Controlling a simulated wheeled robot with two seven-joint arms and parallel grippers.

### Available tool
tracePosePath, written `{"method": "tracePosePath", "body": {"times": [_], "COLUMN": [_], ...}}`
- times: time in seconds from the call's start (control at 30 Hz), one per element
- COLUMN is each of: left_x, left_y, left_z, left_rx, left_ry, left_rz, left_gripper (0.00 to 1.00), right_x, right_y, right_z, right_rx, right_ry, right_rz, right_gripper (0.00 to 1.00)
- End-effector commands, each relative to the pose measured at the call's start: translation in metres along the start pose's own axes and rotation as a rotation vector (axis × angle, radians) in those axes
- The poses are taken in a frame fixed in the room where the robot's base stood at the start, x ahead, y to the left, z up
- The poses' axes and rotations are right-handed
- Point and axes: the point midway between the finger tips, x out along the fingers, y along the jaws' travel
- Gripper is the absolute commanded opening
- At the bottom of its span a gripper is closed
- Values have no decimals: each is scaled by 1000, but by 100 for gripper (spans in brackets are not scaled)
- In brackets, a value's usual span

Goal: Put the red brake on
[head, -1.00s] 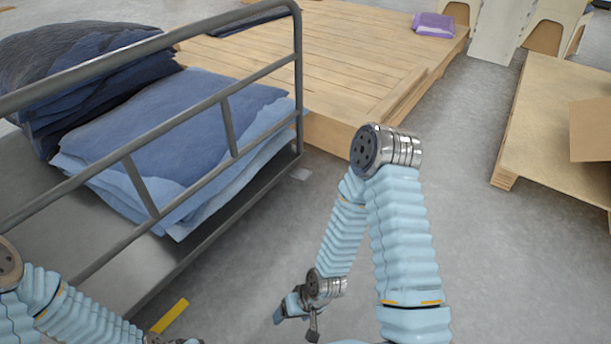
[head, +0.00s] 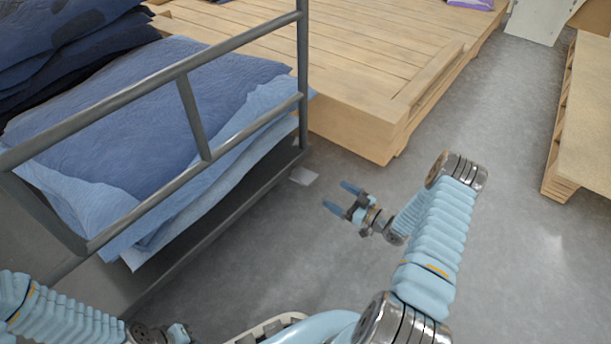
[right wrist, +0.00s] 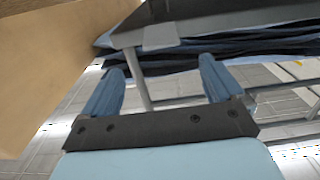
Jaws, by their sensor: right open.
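No red brake shows in either view. A dark metal cart (head: 190,245) with a tube rail stands at the left in the head view. A small pale plate (head: 304,176) sticks out at its near right corner; it also shows in the right wrist view (right wrist: 160,37). My right gripper (head: 341,197) is open and empty, low beside that corner, apart from the plate, with its fingers toward the cart. In the right wrist view its two blue fingers (right wrist: 160,84) are spread before the cart's underside.
Folded blue denim (head: 120,130) lies stacked on the cart. A low wooden platform (head: 370,125) stands just behind the cart's corner, and its side shows close in the right wrist view. A wooden pallet (head: 580,120) stands at the right. Grey floor between them is clear.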

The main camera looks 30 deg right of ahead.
Motion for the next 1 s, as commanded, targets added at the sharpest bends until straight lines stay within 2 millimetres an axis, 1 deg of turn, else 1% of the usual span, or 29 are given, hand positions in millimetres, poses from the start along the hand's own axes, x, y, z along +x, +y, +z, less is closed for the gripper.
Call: {"method": "tracePosePath", "body": {"times": [0.3,0.4,0.5,0.6,0.7,0.97,1.0], "left_x": [10,13,15,17,17,17,17], "left_y": [-4,-5,-6,-6,-6,-6,-6], "left_z": [0,0,-1,-1,-1,-1,-1], "left_rx": [-1,-1,-1,-1,-1,-1,-1], "left_ry": [2,3,4,5,5,5,5], "left_rz": [0,0,0,0,0,0,0], "left_gripper": [0,0,0,0,0,0,0], "right_x": [72,93,109,119,125,126,126], "right_y": [-2,-2,-1,-1,-1,-1,-1], "right_z": [1,1,1,1,0,0,0], "right_rx": [1,1,2,2,2,3,3], "right_ry": [1,0,-1,-2,-2,-3,-3], "right_rz": [-3,-2,-1,-1,0,0,0], "right_gripper": [94,94,94,94,94,94,91]}}
